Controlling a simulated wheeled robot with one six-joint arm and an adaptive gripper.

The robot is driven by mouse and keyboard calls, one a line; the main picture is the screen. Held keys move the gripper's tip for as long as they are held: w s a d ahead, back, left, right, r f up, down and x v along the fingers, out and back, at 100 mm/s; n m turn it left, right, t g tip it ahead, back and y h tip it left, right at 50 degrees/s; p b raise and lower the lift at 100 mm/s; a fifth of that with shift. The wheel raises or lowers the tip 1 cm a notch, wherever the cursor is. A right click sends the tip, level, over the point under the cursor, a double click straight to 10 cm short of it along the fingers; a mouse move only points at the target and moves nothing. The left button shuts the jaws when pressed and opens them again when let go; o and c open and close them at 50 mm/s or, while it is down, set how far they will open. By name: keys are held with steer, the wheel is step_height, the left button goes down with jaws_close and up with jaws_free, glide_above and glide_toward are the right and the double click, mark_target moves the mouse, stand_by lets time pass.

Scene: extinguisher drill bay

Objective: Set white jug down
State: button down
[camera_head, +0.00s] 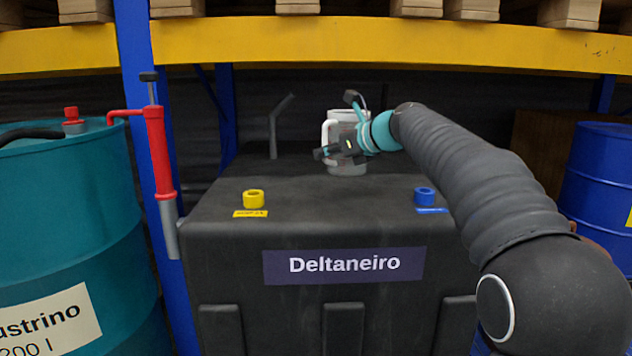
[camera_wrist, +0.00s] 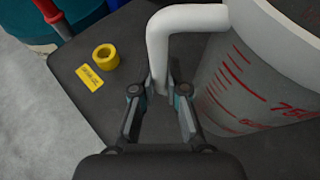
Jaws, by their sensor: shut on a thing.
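The white jug (camera_head: 347,166) is at the back middle of the black tank top in the head view, upright, partly hidden behind my gripper. In the wrist view the jug (camera_wrist: 255,75) fills the right side, with red measuring marks. My gripper (camera_head: 327,152) is shut on the jug's white handle; in the wrist view the fingers (camera_wrist: 160,95) close around the lower part of the handle. The black tank (camera_head: 310,220) carries a "Deltaneiro" label. I cannot tell whether the jug's base touches the tank top.
A yellow cap (camera_head: 253,198) and a blue cap (camera_head: 424,195) sit near the tank's front edge, with labels. A grey spout (camera_head: 276,135) rises left of the jug. A teal drum (camera_head: 70,220) with a red pump (camera_head: 158,150) stands left; a blue drum (camera_head: 600,180) stands right. Yellow shelf beam (camera_head: 330,42) above.

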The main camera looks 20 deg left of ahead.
steer(key=shift+s+a+f, duration=0.25)
steer(key=shift+s+f, duration=0.25)
steer(key=shift+f, duration=0.5)
steer(key=shift+s+a+f, duration=0.3)
steer(key=shift+s+f, duration=0.25)
steer(key=shift+f, duration=0.5)
steer(key=shift+s+a+f, duration=0.25)
steer(key=shift+s+f, duration=0.25)
steer(key=shift+f, duration=0.5)
steer(key=shift+f, duration=0.15)
steer(key=c, duration=1.2)
jaws_free()
steer(key=shift+r, duration=0.2)
steer(key=v, duration=1.2)
